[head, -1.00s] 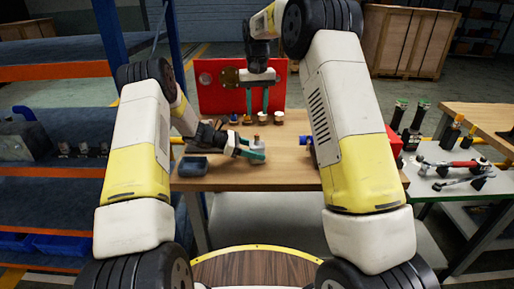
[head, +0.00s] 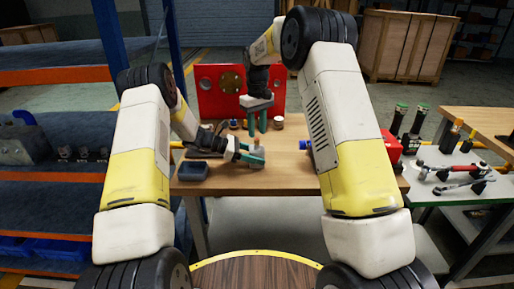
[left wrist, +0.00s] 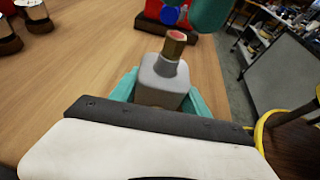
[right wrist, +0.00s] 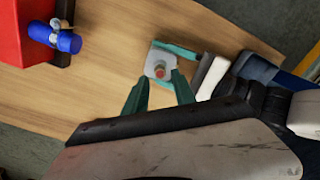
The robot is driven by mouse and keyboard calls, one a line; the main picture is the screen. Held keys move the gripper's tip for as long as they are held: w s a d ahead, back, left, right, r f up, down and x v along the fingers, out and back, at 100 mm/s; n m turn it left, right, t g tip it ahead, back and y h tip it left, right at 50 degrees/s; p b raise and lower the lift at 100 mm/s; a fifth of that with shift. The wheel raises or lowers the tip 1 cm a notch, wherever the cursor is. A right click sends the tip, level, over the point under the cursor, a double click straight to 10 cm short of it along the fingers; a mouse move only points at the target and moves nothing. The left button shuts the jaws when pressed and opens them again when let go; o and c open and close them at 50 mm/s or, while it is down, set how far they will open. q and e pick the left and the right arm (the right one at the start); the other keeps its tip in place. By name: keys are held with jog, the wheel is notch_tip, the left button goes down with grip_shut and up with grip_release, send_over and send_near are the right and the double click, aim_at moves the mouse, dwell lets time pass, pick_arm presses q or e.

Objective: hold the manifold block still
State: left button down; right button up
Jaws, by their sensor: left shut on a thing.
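The manifold block is a small grey block (head: 257,163) with a brass fitting with a reddish top; it stands upright on the wooden table. It fills the middle of the left wrist view (left wrist: 160,82). My left gripper (head: 250,156) is shut on it, with one teal finger on each side. My right gripper (head: 257,124) is above and behind the block, fingers pointing down, open and empty. In the right wrist view the block (right wrist: 154,66) shows beyond and between the open fingers, apart from them. A right finger (left wrist: 209,14) also shows above the fitting in the left wrist view.
A dark tray (head: 193,171) sits left of the block on the table. A red panel (head: 211,92) with round holes stands behind. A side bench (head: 455,165) with tools stands farther right.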

aim_at(257, 139)
jog(key=shift+f, duration=1.75)
grip_shut()
